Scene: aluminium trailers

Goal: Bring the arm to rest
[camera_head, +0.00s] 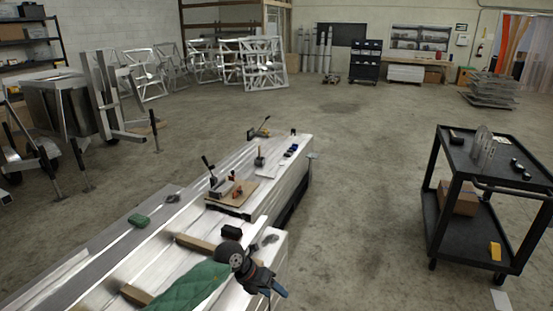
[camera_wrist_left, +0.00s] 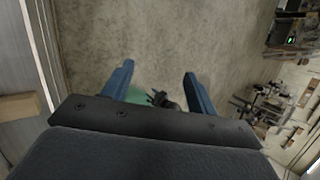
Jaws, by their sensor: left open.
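My left gripper (camera_head: 273,289) shows at the lower middle of the head view, a dark body with blue fingers pointing down and to the right. It is by the near right edge of the aluminium trailer (camera_head: 292,178). In the left wrist view its two blue fingers (camera_wrist_left: 158,88) stand wide apart. Nothing is seen clamped between them; a blurred green patch and a small dark thing show behind the gap, and I cannot tell what they are. My right gripper is in neither view.
A green quilted cloth (camera_head: 190,289) lies beside the gripper. A clamp board (camera_head: 238,192) and a green pad (camera_head: 139,220) lie on the trailer. A black cart (camera_head: 500,175) stands at the right. The floor (camera_head: 365,200) between trailer and cart is mostly clear.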

